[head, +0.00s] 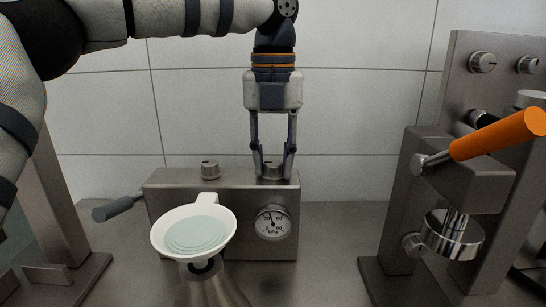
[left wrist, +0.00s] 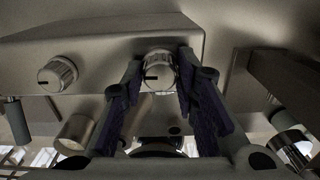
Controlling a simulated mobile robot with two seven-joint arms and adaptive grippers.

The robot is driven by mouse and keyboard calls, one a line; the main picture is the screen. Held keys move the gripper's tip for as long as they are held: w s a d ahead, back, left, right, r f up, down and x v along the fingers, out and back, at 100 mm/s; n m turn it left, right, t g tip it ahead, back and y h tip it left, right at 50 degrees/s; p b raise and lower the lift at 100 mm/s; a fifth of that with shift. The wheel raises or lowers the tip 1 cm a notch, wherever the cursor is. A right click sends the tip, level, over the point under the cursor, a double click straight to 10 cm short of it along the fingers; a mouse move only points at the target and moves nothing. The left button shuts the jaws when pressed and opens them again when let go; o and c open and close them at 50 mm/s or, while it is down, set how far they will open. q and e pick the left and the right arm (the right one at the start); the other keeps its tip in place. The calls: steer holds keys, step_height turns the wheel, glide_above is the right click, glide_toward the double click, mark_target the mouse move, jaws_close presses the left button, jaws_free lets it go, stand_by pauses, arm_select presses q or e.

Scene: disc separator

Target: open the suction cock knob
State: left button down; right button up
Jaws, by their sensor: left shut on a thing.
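A brushed-metal box (head: 180,185) with a pressure gauge (head: 273,223) on its front carries two round knobs on top. The left knob (head: 210,170) stands free; it also shows in the left wrist view (left wrist: 58,74). My left gripper (head: 274,172) points straight down over the right knob (head: 272,171) and is shut on it. In the left wrist view the right knob (left wrist: 159,70) sits between the two fingers, with a dark mark line on its face. I cannot tell which knob is the suction cock. My right gripper is not in view.
A white funnel dish (head: 160,240) on a metal flask stands in front of the box. A dark-handled lever (head: 118,208) sticks out at the box's left. A metal machine with an orange handle (head: 497,134) stands at the right.

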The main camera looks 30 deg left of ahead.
arm_select(q)
steer(key=m, duration=0.4)
steer(key=shift+m, duration=0.3)
steer(key=m, duration=0.9)
steer(key=shift+m, duration=1.9)
steer(key=c, duration=1.2)
jaws_free()
steer(key=shift+c, duration=0.2)
